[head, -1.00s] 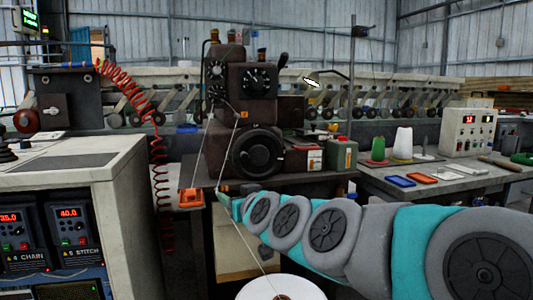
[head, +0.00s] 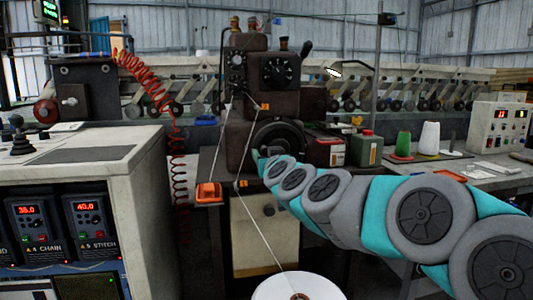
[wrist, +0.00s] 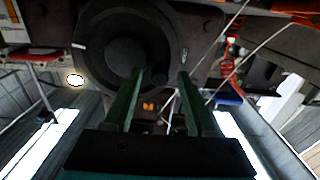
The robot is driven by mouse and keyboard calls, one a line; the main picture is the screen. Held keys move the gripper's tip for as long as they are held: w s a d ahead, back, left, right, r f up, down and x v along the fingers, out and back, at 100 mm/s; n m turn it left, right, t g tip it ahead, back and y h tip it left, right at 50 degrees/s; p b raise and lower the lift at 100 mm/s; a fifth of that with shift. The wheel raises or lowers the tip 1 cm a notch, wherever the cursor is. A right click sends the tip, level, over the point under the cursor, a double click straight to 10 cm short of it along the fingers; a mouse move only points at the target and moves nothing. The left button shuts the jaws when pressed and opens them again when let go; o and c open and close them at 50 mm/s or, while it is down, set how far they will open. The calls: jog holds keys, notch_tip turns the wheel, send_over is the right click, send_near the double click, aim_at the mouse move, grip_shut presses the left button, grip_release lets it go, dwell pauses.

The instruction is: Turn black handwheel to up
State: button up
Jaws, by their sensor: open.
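The black handwheel (head: 283,132) is on the front of the dark brown sewing machine (head: 236,130). In the head view my arm's end covers its lower part. In the wrist view the handwheel (wrist: 122,48) fills the upper left, and a small dark knob (wrist: 159,73) shows near its rim. My gripper (wrist: 163,75) is open, with its two green fingers apart and pointing at the wheel. The knob appears between the fingertips, closer to the left finger; I cannot tell whether they touch it. The fingers are hard to make out in the head view.
White thread (head: 255,215) runs down in front of the machine to a white cone (head: 298,287). A red-labelled can (head: 328,151) and a green can (head: 369,148) stand right of the machine. A control cabinet (head: 140,165) stands at the left, with a red coiled hose (head: 150,85) behind it.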

jog(key=shift+w+a, duration=0.1)
jog(key=shift+w, duration=0.2)
jog(key=shift+c, duration=0.2)
grip_shut()
dwell(1.1)
